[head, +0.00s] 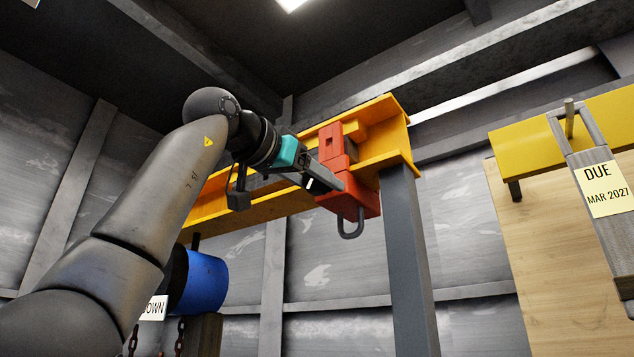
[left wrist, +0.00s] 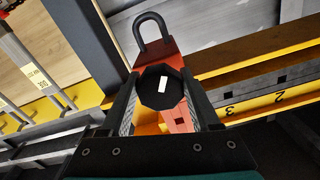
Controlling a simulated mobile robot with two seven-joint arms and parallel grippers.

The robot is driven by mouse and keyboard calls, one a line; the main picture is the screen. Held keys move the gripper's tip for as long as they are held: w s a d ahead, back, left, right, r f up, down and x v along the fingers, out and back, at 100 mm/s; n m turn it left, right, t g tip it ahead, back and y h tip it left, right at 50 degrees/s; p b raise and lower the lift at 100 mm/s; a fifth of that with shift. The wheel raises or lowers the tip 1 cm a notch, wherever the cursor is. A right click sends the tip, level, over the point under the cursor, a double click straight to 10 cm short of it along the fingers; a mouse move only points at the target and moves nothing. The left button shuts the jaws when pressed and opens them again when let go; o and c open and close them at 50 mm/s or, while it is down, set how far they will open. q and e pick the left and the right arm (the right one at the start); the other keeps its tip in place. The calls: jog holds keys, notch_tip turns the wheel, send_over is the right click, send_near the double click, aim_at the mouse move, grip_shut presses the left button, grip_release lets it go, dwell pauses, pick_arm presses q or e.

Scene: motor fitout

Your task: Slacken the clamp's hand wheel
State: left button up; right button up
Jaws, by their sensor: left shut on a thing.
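The red clamp (head: 335,165) sits on the end of the yellow overhead beam (head: 268,200), with a grey shackle (head: 350,224) hanging below it. In the left wrist view the clamp's dark, many-sided hand wheel (left wrist: 158,88) carries a white mark that stands slightly tilted. My left gripper (head: 328,179) reaches up to the clamp from the left. Its two fingers lie on either side of the wheel and are shut on it. In the head view the fingers hide most of the wheel. My right gripper is in neither view.
A grey post (head: 408,265) stands under the beam's end, just right of the clamp. A blue cylinder (head: 203,283) is below the beam. At right, a tagged grey frame (head: 590,160) hangs before a wooden board (head: 535,270). Beam numbers show in the left wrist view.

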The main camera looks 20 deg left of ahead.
pick_arm(q)
jog(key=shift+f, duration=0.1)
jog(key=o, duration=1.4)
jog(key=shift+c, duration=0.2)
jog(key=shift+s+a+b, duration=0.2)
jog(key=shift+s+b, duration=0.1)
jog(key=shift+s, duration=0.15)
jog(key=b+v, duration=0.4)
jog(key=v, duration=1)
jog(key=shift+s, duration=0.1)
